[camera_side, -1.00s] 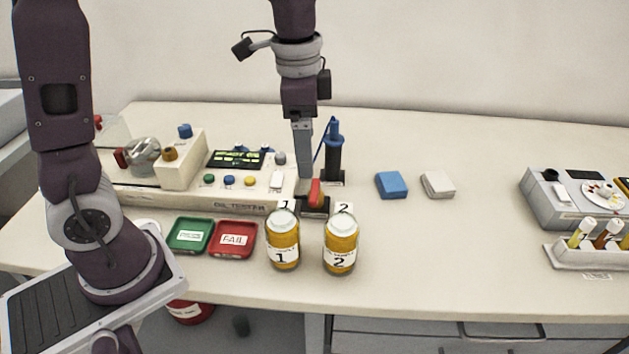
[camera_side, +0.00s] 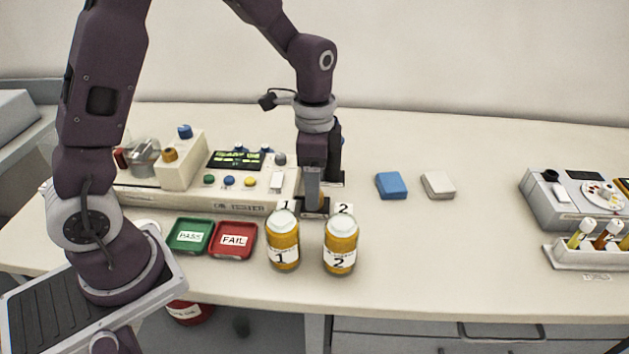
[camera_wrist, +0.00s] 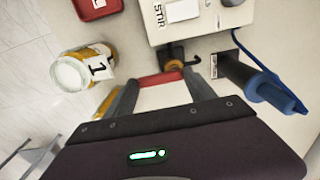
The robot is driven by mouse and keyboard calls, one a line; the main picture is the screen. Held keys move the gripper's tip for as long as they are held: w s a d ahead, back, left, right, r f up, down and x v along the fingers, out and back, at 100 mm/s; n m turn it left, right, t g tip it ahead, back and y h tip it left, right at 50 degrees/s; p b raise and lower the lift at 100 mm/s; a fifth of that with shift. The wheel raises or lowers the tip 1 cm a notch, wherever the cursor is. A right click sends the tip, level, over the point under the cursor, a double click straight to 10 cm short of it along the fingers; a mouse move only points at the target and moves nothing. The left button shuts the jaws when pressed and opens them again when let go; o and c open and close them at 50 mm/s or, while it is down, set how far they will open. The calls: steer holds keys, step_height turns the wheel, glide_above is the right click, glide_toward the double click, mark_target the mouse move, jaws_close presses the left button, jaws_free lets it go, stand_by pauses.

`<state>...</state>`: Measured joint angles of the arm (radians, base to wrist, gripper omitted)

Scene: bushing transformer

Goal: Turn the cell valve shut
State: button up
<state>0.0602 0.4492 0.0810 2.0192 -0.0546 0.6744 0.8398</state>
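The cell valve has a dark base (camera_side: 316,211) on the table, just in front of the oil tester's right end and behind jars 1 and 2. In the side view my gripper (camera_side: 314,205) is lowered over it and hides most of the handle. In the wrist view the red valve handle (camera_wrist: 160,78) lies across the space between the fingertips of my gripper (camera_wrist: 163,92). The fingers are well apart, with pale surface visible between them. I cannot tell whether either finger touches the handle.
Jar 1 (camera_side: 283,240) and jar 2 (camera_side: 341,245) stand close in front. The tester (camera_side: 236,206) is to the left; a blue-handled probe (camera_wrist: 255,85) stands close by. Green (camera_side: 190,236) and red (camera_side: 233,240) trays lie front left. Blue (camera_side: 391,185) and white (camera_side: 438,184) blocks lie right.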

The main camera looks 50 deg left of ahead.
steer(key=c, duration=0.7)
steer(key=shift+c, duration=0.2)
steer(key=n, duration=0.3)
steer(key=shift+w+d+n, duration=0.25)
steer(key=shift+w+n, duration=0.05)
steer(key=shift+w, duration=0.05)
steer(key=n, duration=0.3)
steer(key=shift+w+d+n, duration=0.1)
steer(key=shift+w+n, duration=0.2)
steer(key=shift+w, duration=0.05)
steer(key=n, duration=0.2)
steer(key=w+n, duration=0.1)
steer(key=n, duration=0.2)
steer(key=shift+w, duration=0.1)
steer(key=n, duration=0.3)
steer(key=w+n, duration=0.1)
steer(key=n, duration=0.1)
steer(key=shift+a+n, duration=0.3)
steer(key=shift+a, duration=0.05)
